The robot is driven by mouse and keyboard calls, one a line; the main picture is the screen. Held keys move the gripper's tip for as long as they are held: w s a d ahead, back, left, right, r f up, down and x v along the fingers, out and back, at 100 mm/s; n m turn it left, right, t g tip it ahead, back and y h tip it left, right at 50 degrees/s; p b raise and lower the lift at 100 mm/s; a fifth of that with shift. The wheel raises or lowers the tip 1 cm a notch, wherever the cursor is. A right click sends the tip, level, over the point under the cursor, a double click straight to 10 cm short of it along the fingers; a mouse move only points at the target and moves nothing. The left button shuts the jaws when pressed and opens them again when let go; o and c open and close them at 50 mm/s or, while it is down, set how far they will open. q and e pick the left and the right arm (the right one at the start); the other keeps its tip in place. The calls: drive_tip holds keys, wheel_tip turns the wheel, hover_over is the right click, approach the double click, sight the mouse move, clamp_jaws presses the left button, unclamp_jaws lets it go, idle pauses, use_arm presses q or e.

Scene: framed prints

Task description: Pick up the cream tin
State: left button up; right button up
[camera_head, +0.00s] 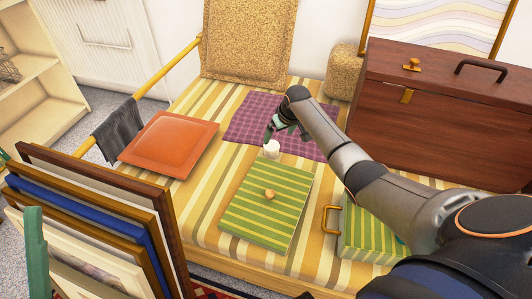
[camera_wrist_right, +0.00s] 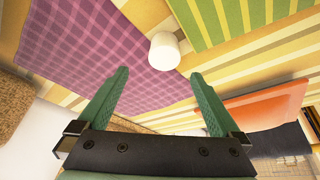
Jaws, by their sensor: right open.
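The cream tin (camera_head: 271,149) is a small white cylinder standing on the striped daybed cover, at the edge of the purple checked cloth. In the right wrist view the tin (camera_wrist_right: 164,51) is just beyond the fingertips, roughly centred between them. My right gripper (camera_head: 277,132) is above and behind the tin in the head view, partly hidden by its own wrist. In the wrist view its green fingers (camera_wrist_right: 160,73) are spread apart with nothing between them. Green finger-like parts of my left gripper (camera_head: 34,250) show at the left edge of the head view.
A green striped board (camera_head: 265,208) with a round knob lies in front of the tin. An orange cushion (camera_head: 170,143) lies left, a wooden chest (camera_head: 440,115) stands right. Framed prints (camera_head: 95,215) lean at front left. The purple cloth (camera_head: 250,115) is mostly clear.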

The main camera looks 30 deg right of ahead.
sight(271, 145)
drive_tip(key=b+x, duration=0.2)
drive_tip(key=x, duration=0.2)
drive_tip(key=b+x, duration=0.4)
drive_tip(key=shift+w+a+f, duration=0.15)
drive_tip(key=shift+a+f, duration=0.05)
drive_tip(key=shift+a, duration=0.2)
drive_tip(key=shift+w+f+b, duration=0.25)
drive_tip(key=shift+f+b, duration=0.15)
drive_tip(key=shift+b, duration=0.25)
use_arm(q)
wheel_tip(271, 145, down, 9)
drive_tip(key=d, duration=0.1)
drive_tip(key=shift+w+g, duration=0.2)
drive_tip(key=shift+g, duration=0.2)
use_arm(e)
drive_tip(key=shift+c, duration=0.2)
drive_tip(key=c, duration=1.5)
